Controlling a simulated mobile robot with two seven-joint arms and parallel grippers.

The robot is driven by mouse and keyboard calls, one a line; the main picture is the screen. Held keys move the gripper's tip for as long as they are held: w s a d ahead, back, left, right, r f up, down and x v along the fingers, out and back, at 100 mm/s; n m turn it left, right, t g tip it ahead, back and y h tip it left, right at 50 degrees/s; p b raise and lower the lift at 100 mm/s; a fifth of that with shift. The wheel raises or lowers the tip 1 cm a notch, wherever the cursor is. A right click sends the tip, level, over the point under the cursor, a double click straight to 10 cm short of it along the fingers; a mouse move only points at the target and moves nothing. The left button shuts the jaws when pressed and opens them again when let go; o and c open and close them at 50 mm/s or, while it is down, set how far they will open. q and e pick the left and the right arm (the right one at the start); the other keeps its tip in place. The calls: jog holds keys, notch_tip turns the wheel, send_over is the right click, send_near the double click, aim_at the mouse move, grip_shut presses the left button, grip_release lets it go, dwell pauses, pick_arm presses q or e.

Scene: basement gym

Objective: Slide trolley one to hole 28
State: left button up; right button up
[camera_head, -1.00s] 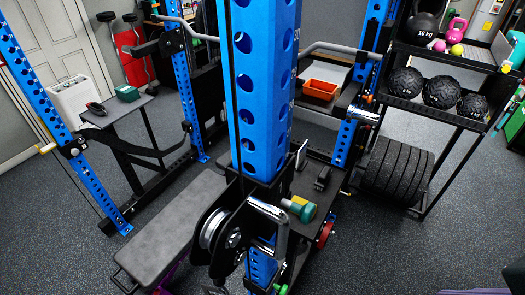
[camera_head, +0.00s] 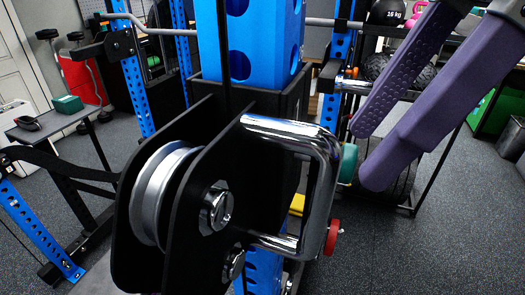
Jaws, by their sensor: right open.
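The trolley (camera_head: 180,240) is a black plate carriage around the blue upright (camera_head: 238,75), large in the middle of the head view. It has a silver pulley wheel (camera_head: 160,195) on its left and a chrome loop handle (camera_head: 325,180) on its right. A teal knob (camera_head: 348,163) shows behind the handle. My right gripper (camera_head: 369,155) has two purple fingers coming in from the upper right. It is open and empty, its tips right of the handle and apart from it in the picture. Hole numbers are not readable, and no trolley label shows. My left gripper is not in view.
A rack with a 16 kg kettlebell (camera_head: 385,12) and black balls (camera_head: 375,66) stands behind my right fingers. A red round part (camera_head: 333,236) sits low beside the handle. A grey bench (camera_head: 40,124) stands at left. Open speckled floor (camera_head: 450,240) lies at lower right.

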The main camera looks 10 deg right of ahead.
aim_at(316, 207)
jog(key=x, duration=0.9)
jog(key=shift+s+p, duration=0.1)
jog(key=shift+p, duration=0.2)
grip_shut()
jog(key=shift+a, duration=0.1)
dwell(0.8)
